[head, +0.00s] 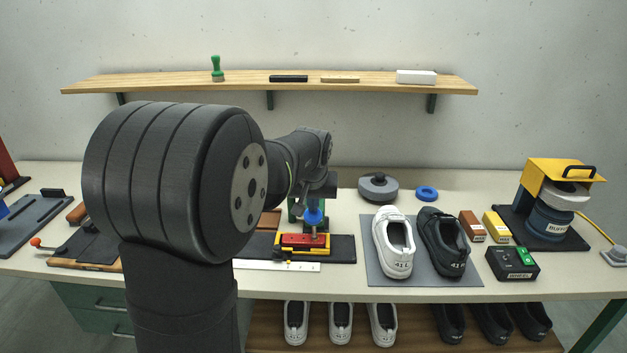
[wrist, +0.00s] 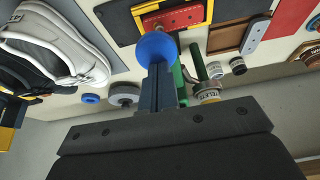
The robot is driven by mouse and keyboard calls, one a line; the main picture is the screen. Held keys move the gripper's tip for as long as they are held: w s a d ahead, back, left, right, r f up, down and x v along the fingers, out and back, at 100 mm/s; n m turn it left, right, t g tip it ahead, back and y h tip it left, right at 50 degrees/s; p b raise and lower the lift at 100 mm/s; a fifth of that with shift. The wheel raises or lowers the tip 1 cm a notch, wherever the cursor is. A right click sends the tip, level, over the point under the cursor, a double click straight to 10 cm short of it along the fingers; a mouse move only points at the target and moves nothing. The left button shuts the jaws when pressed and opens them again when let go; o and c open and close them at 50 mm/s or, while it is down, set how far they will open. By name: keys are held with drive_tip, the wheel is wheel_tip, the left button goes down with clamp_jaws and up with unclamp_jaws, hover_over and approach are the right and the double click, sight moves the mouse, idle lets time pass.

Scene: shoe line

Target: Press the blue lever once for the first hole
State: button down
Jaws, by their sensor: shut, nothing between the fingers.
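The blue lever's round knob (head: 313,216) stands over the red block (head: 303,241) in its yellow frame, at the middle of the bench. My gripper (head: 317,195) is directly above the knob in the head view, partly hidden by my arm. In the wrist view, my gripper's dark fingers (wrist: 158,68) are shut together with nothing between them. Their tips meet the blue knob (wrist: 157,46) in the picture; whether they touch it I cannot tell. The red block (wrist: 175,20) shows just beyond the knob. The lever's arm is mostly hidden.
Right of the lever, a white shoe (head: 394,246) and a black shoe (head: 441,240) stand on a grey mat (head: 425,281). A grey round tin (head: 378,188) and a blue ring (head: 427,193) lie behind. A white ruler (head: 285,266) lies in front.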

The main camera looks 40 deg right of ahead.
wheel_tip(320, 180, up, 13)
idle(1.3)
drive_tip(key=shift+f, duration=0.1)
drive_tip(key=shift+f, duration=3.15)
drive_tip(key=s+a+n, duration=0.1)
drive_tip(key=s+a, duration=0.2)
drive_tip(key=a, duration=0.9)
drive_tip(key=s+a+n, duration=0.1)
drive_tip(key=s+a, duration=0.1)
drive_tip(key=a, duration=1)
drive_tip(key=s+a+f+n+t, duration=0.1)
drive_tip(key=s+a+f, duration=0.5)
drive_tip(key=a, duration=0.2)
drive_tip(key=s+a+f+n+y, duration=0.1)
drive_tip(key=s+a+f, duration=0.5)
drive_tip(key=s+a, duration=0.1)
drive_tip(key=shift+s+a+f+t, duration=0.15)
drive_tip(key=shift+a+f+t, duration=0.2)
drive_tip(key=shift+a, duration=0.5)
